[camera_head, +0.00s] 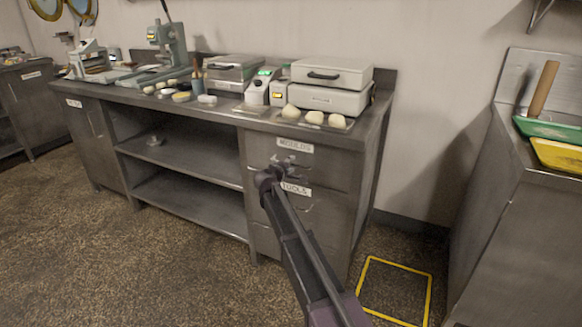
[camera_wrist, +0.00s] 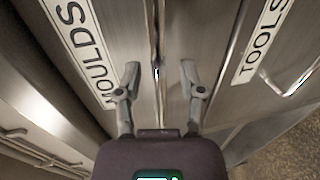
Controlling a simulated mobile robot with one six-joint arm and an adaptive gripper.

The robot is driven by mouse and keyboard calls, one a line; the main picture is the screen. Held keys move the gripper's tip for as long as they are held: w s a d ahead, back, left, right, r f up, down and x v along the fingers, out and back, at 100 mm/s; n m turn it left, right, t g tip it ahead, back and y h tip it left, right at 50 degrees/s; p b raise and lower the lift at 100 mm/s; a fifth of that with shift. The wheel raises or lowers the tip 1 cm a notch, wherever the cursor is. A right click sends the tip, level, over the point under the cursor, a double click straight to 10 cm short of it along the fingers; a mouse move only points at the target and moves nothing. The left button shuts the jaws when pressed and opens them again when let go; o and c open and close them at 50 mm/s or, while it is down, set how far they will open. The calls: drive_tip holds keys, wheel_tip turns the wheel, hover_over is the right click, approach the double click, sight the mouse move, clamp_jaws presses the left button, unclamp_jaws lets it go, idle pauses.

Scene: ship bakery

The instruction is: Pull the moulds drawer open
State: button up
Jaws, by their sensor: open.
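The moulds drawer (camera_head: 333,170) is the top drawer at the right end of the steel workbench, with a white MOULDS label (camera_head: 295,145). It looks closed. My gripper (camera_head: 287,163) is in front of it, just below the label, and hides part of the front. In the wrist view my gripper (camera_wrist: 160,75) is open, one finger on each side of a thin bright upright strip (camera_wrist: 157,50). I cannot tell whether this strip is the handle or whether the fingers touch it. The MOULDS label (camera_wrist: 82,45) is on the left there.
The tools drawer (camera_head: 325,210) is directly below; its handle (camera_wrist: 293,88) shows at right in the wrist view. Scales, boxes and dough pieces (camera_head: 312,117) stand on the bench top. A yellow floor frame (camera_head: 429,300) lies right of the bench, before another steel counter (camera_head: 520,230).

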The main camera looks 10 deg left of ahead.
drive_tip(key=shift+w, duration=0.1)
clamp_jaws()
drive_tip(key=shift+d, duration=0.15)
